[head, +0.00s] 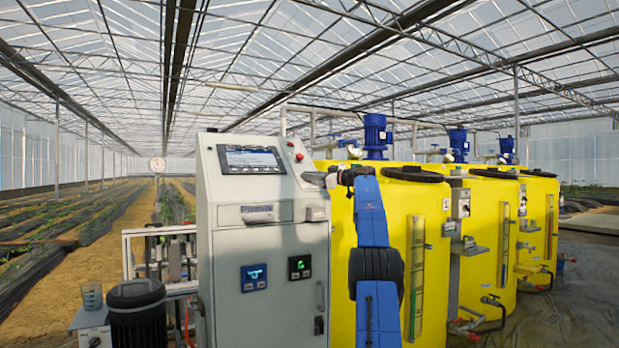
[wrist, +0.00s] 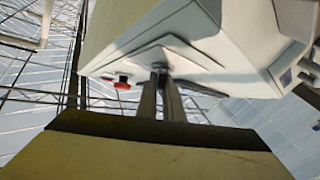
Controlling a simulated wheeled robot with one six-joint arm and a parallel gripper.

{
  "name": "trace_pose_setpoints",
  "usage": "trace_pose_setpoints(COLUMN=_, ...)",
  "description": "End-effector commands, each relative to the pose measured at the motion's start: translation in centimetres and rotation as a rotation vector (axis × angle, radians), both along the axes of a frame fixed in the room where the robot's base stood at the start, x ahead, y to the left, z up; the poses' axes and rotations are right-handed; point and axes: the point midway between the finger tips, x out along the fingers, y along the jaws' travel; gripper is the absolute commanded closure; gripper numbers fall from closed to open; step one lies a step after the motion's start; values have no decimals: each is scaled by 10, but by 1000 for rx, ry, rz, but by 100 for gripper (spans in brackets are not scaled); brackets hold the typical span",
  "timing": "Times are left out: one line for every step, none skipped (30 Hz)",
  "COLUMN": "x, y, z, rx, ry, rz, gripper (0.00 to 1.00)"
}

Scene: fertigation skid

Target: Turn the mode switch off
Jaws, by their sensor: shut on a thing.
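The grey control cabinet (head: 245,190) stands in the middle of the head view. My gripper (head: 326,180) reaches its upper right side from in front of the yellow tank. In the wrist view, the two fingers of my gripper (wrist: 161,80) are shut on the small dark knob of the mode switch (wrist: 160,67) on the cabinet face. The fingers cover most of the knob, so its pointer direction cannot be told. In the head view the switch is hidden by the gripper.
A red button (wrist: 122,82) sits on the cabinet close to the fingers; it also shows in the head view (head: 299,157). A display screen (head: 251,160) is to its left. A yellow tank (head: 430,220) stands right behind my arm. Open floor lies at right.

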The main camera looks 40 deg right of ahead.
Motion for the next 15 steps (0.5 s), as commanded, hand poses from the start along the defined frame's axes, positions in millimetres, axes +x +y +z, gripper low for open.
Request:
trace_pose_setpoints(x=-1, y=-1, z=2, rx=-8, ry=-3, rz=4, gripper=100)
trace_pose_setpoints(x=-1, y=-1, z=2, rx=-13, ry=-2, rz=9, gripper=100)
trace_pose_setpoints(x=-1, y=-1, z=1, rx=-18, ry=0, rz=13, gripper=100)
trace_pose_setpoints(x=-1, y=-1, z=1, rx=-20, ry=2, rz=16, gripper=100)
trace_pose_setpoints(x=-1, y=-1, z=1, rx=-23, ry=2, rz=19, gripper=100)
trace_pose_setpoints(x=-2, y=-1, z=1, rx=-26, ry=3, rz=22, gripper=100)
trace_pose_setpoints(x=-2, y=0, z=1, rx=-28, ry=4, rz=24, gripper=100)
trace_pose_setpoints(x=-2, y=0, z=1, rx=-29, ry=5, rz=26, gripper=100)
trace_pose_setpoints(x=-2, y=0, z=1, rx=-31, ry=6, rz=28, gripper=100)
trace_pose_setpoints(x=-2, y=0, z=1, rx=-32, ry=6, rz=29, gripper=100)
trace_pose_setpoints(x=-2, y=0, z=0, rx=-32, ry=7, rz=30, gripper=100)
trace_pose_setpoints(x=-2, y=0, z=0, rx=-33, ry=7, rz=31, gripper=100)
trace_pose_setpoints(x=-2, y=0, z=0, rx=-33, ry=7, rz=31, gripper=100)
trace_pose_setpoints(x=-2, y=0, z=0, rx=-33, ry=7, rz=31, gripper=100)
trace_pose_setpoints(x=-2, y=0, z=0, rx=-32, ry=8, rz=32, gripper=100)
